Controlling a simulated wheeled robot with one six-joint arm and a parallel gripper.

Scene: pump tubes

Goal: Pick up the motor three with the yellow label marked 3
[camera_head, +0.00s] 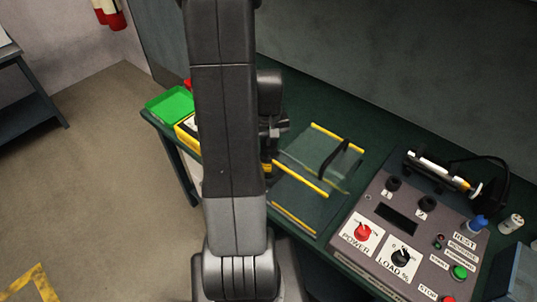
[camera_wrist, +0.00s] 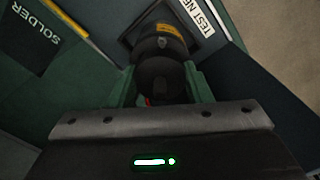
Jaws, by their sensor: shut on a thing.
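A black cylindrical motor (camera_wrist: 160,68) with a yellow label shows in the wrist view. The label's number is too small and turned to read. My gripper (camera_wrist: 163,90) is shut on the motor, with a green finger against each side. In the head view, my arm covers most of the gripper. A small part of the motor with its yellow band (camera_head: 267,168) shows at the arm's right edge. I cannot tell whether the motor touches the surface below.
In the wrist view, a white "TEST NE..." label (camera_wrist: 195,14) lies beside the motor and a "SOLDER" mat (camera_wrist: 38,40) is at left. In the head view, a green bin (camera_head: 168,105) is left of my arm. A control box (camera_head: 415,235) stands at right.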

